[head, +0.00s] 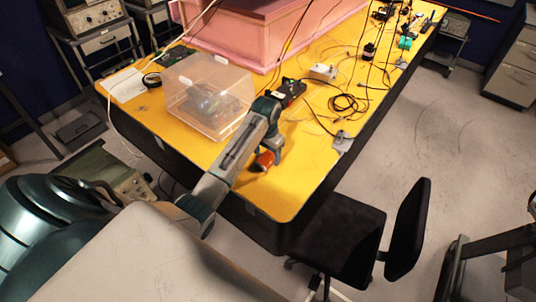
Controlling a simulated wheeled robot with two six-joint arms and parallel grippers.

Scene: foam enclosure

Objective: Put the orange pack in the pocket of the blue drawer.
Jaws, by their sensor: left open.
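A small orange pack (264,160) lies on the yellow table (305,180), near its front edge. My left gripper (271,151) is open and points down at the pack, very close to it. The fingers are small and partly hidden by the wrist, so I cannot tell whether they touch the pack. I cannot make out a blue drawer or its pocket in this view. My right gripper is not in view.
A clear plastic box (208,95) stands left of my left forearm. A pink foam enclosure (255,35) stands behind it. Cables (350,104) and small devices lie to the right. A black chair (335,235) stands at the table's front. The table's front right corner is mostly clear.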

